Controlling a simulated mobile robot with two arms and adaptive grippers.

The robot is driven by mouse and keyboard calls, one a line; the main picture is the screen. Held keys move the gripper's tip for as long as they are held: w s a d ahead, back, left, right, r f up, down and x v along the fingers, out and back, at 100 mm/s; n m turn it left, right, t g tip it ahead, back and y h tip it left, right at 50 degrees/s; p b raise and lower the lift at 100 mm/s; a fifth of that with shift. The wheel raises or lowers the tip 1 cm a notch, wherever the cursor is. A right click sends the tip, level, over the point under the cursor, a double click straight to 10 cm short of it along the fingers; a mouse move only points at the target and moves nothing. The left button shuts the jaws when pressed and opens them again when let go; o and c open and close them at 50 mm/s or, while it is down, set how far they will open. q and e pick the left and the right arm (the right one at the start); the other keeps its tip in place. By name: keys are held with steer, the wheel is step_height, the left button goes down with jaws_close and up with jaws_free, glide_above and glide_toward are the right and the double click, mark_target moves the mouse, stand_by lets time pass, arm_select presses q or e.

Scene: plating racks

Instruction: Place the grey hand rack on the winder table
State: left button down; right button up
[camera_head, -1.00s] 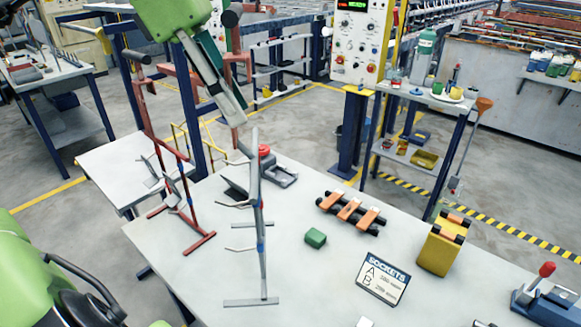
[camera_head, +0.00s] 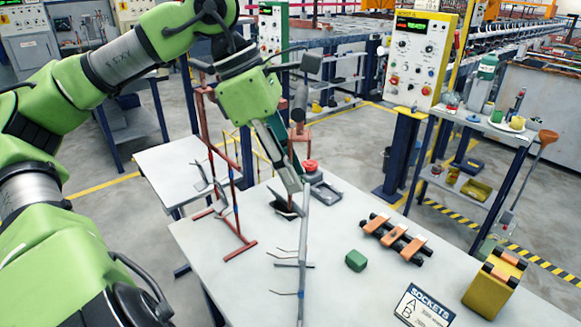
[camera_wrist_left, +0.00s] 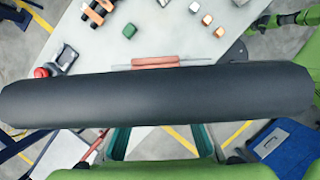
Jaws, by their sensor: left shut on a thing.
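The grey hand rack (camera_head: 302,235) is a thin upright post with side hooks, over the white table (camera_head: 390,291) in the head view. My left gripper (camera_head: 292,187) is shut on its upper end. The rack's lower end is cut off by the frame's bottom edge, so I cannot tell whether it touches the table. In the left wrist view a large dark grey cylinder (camera_wrist_left: 160,95) crosses in front of the fingers and hides the grip. My right gripper is not in view.
A red rack (camera_head: 238,222) stands at the table's left side. A red-button device (camera_head: 318,187), a green block (camera_head: 356,260), an orange-and-black fixture (camera_head: 397,240), a yellow block (camera_head: 494,284) and a sockets sign (camera_head: 425,308) occupy the tabletop.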

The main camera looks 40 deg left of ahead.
arm_select(q)
steer(key=c, duration=1.7)
jaws_free()
steer(key=shift+f, duration=0.1)
steer(key=shift+r, duration=0.35)
steer(key=v, duration=1.1)
steer(key=shift+r, duration=0.3)
steer(key=shift+s, duration=0.15)
